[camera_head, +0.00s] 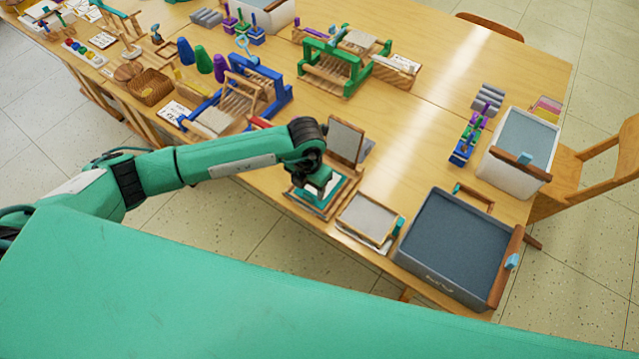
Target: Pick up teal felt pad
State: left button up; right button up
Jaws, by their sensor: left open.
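A small wooden frame (326,211) with a teal and white surface inside it lies near the table's front edge. The teal area (338,190) looks like the teal felt pad, but my gripper and its shadow hide much of it. My left gripper (316,188) reaches in from the left and points down over this frame. Its jaws are open, and I cannot tell whether they touch the pad. My right gripper is not in view.
An upright wooden-framed panel (345,141) stands just behind my gripper. A grey tray in a wooden frame (368,218) lies to the right, then a large dark blue-grey bin (455,245). Small looms (335,65) stand behind. The table middle (425,120) is clear.

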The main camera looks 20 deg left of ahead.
aim_at(308, 194)
pick_arm(q)
notch_tip(308, 194, down, 3)
jog(key=shift+w+a+f+p, duration=0.1)
jog(key=shift+a+f+p, duration=0.1)
jog(key=shift+p, duration=0.5)
jog(key=shift+f, duration=0.6)
jog(key=c, duration=1)
jog(key=shift+r, duration=0.1)
jog(key=shift+c, duration=0.2)
